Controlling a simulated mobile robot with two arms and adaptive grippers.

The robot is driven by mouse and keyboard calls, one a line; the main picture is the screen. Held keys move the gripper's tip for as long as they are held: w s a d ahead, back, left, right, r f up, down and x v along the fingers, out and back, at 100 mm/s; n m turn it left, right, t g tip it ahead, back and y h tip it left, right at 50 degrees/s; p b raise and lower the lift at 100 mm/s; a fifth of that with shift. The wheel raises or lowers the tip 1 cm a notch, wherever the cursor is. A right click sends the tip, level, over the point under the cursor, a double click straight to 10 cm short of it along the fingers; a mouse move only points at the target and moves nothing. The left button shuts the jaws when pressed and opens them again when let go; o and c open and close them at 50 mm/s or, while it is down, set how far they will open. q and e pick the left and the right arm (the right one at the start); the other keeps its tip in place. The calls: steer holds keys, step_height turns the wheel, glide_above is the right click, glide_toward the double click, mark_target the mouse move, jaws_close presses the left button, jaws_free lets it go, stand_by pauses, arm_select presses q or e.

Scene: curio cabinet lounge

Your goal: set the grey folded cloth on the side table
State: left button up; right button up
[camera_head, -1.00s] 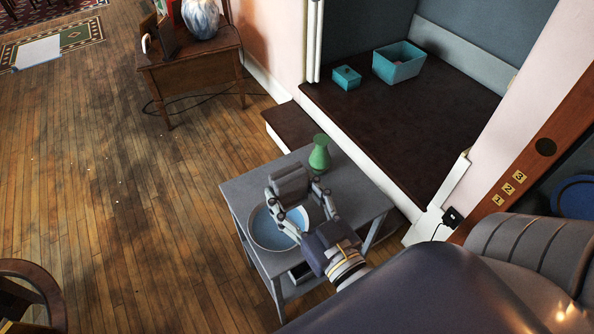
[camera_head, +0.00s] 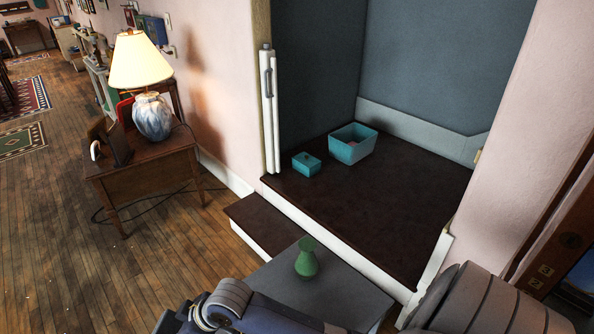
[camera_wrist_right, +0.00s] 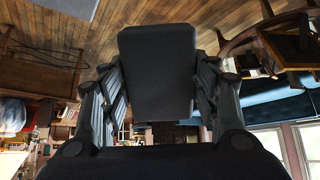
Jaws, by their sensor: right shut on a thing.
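The grey folded cloth (camera_wrist_right: 156,75) appears as a dark block in the right wrist view. It is between the fingers of my right gripper (camera_wrist_right: 158,85), which is shut on it. The grey side table (camera_head: 335,289) is at the bottom of the head view, with its near part hidden by my right arm. In the head view, the cloth cannot be made out and my right gripper is at or below the bottom edge. My left gripper is in neither view.
A green vase (camera_head: 306,260) stands on the side table. Behind it are a dark step (camera_head: 265,222) and a raised alcove floor (camera_head: 385,205) with a teal bin (camera_head: 352,148) and small teal box (camera_head: 306,165). A wooden desk (camera_head: 150,170) with a lamp (camera_head: 143,62) stands left.

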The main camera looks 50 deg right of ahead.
steer(key=w+d+r+n+g+h, duration=0.15)
steer(key=d+n+g+h, duration=0.35)
steer(key=d, duration=1)
steer(key=shift+n+g+y, duration=0.3)
steer(key=shift+n+g, duration=0.1)
steer(key=shift+g, duration=0.3)
step_height(320, 180, down, 6)
steer(key=shift+d+r, duration=0.1)
steer(key=shift+r, duration=0.1)
steer(key=shift+w+f, duration=0.1)
steer(key=shift+f, duration=2.25)
steer(key=o, duration=1.1)
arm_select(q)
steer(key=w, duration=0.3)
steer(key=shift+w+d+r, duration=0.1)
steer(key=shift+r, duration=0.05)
arm_select(e)
steer(key=shift+o, duration=0.2)
